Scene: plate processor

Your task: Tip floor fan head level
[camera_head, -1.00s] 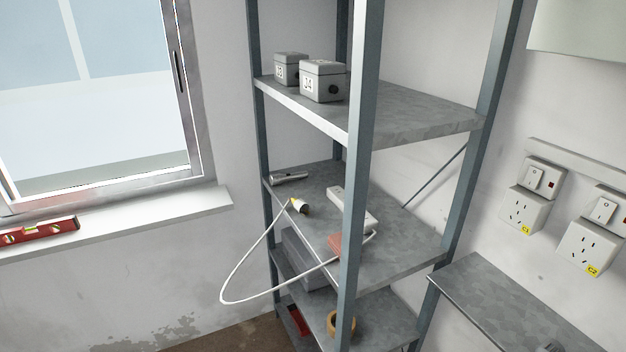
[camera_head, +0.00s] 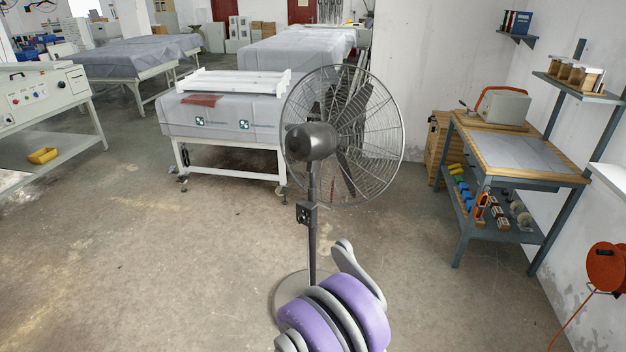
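The floor fan stands on the concrete floor in the middle of the head view. Its head has a round wire grille (camera_head: 385,135) and a dark motor housing (camera_head: 312,142) on the near left side. The grille faces away to the right; I cannot tell its exact tilt. A dark pole (camera_head: 312,240) with a small control box (camera_head: 306,214) runs down to a round grey base (camera_head: 288,290). A purple and grey arm link of mine (camera_head: 345,310) covers part of the base and lower pole. Neither gripper is in view.
A wheeled table with a grey cover (camera_head: 225,120) stands behind the fan to the left. A wooden-topped workbench (camera_head: 520,155) stands right, with an orange cable reel (camera_head: 606,268) on the near right. Open floor (camera_head: 150,270) lies left of the fan.

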